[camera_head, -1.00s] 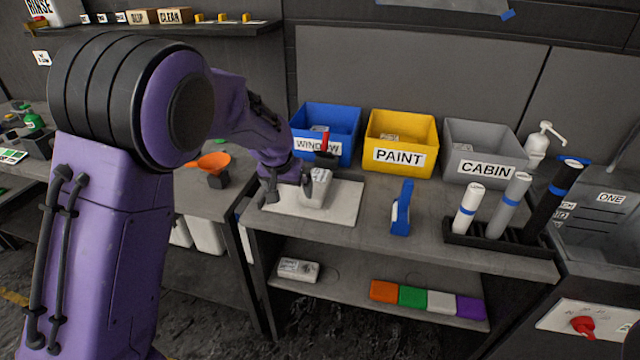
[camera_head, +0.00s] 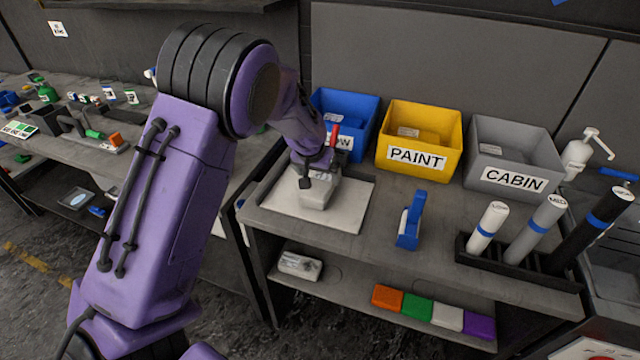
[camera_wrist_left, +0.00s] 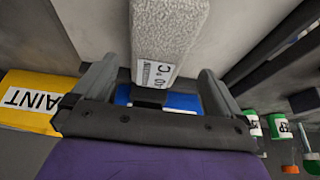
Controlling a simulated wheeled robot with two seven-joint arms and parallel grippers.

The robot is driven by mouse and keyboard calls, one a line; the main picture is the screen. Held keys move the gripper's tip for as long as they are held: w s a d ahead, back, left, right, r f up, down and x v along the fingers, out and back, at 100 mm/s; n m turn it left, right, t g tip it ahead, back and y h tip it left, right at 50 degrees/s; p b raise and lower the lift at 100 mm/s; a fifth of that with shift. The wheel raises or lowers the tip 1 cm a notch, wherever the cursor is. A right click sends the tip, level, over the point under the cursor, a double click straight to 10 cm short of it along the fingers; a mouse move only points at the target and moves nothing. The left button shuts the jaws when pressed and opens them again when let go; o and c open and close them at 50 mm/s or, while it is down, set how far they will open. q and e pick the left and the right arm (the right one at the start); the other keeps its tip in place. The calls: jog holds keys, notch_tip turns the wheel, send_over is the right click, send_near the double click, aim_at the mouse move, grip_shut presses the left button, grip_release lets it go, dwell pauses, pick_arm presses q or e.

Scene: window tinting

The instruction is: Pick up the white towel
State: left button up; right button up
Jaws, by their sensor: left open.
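A whitish folded towel block (camera_head: 320,193) lies on the pale mat (camera_head: 348,213) on the bench. My left gripper (camera_head: 318,173) is at the block, with its fingers open. In the left wrist view, the fuzzy block (camera_wrist_left: 170,30) with a printed label reaches between the two open fingers of the gripper (camera_wrist_left: 157,68). I cannot tell whether a finger touches it. Another white folded towel (camera_head: 300,264) lies on the lower shelf. A plain white block (camera_head: 447,318) sits there in a coloured row. My right gripper is not in view.
A blue bin (camera_head: 348,112), a yellow PAINT bin (camera_head: 418,155) and a grey CABIN bin (camera_head: 513,180) stand behind the mat. A blue tool (camera_head: 411,222) stands to its right, near the rack of rolls (camera_head: 480,253). Bare bench lies between them.

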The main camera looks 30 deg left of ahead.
aim_at(322, 180)
pick_arm(q)
jog(key=p+x, duration=0.1)
jog(key=x, duration=0.4)
jog(key=shift+w+f, duration=0.2)
jog(key=shift+w, duration=0.05)
jog(key=shift+s+r, duration=0.1)
jog(key=shift+s, duration=0.1)
jog(key=shift+d, duration=0.1)
jog(key=c, duration=1.1)
jog(key=shift+w+r, duration=0.1)
